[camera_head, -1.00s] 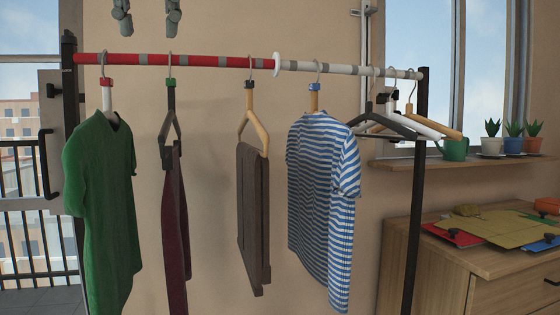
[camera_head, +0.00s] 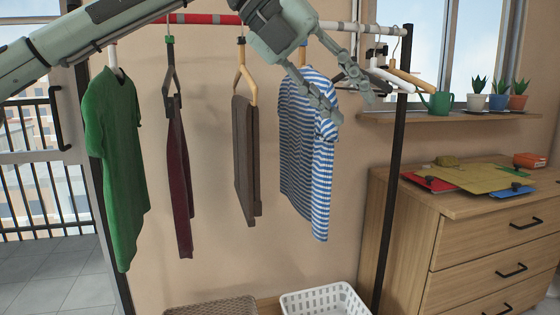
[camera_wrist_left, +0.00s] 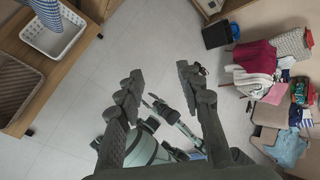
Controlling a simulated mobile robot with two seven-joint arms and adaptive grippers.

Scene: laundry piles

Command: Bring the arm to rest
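My left arm reaches in from the upper left in the head view, in front of the clothes rail. My left gripper (camera_head: 352,107) is open, its fingers spread near the blue-and-white striped shirt (camera_head: 308,165) and some bare hangers. I cannot tell whether it touches them. In the left wrist view the left gripper (camera_wrist_left: 160,82) holds nothing between its fingers, with floor and grey-green parts of my own body beyond.
The rail (camera_head: 205,19) carries a green shirt (camera_head: 117,165), a maroon garment (camera_head: 179,190) and brown trousers (camera_head: 244,160). A wooden dresser (camera_head: 480,245) stands right. A white basket (camera_head: 325,300) is below. A clothes pile (camera_wrist_left: 256,62) shows in the left wrist view.

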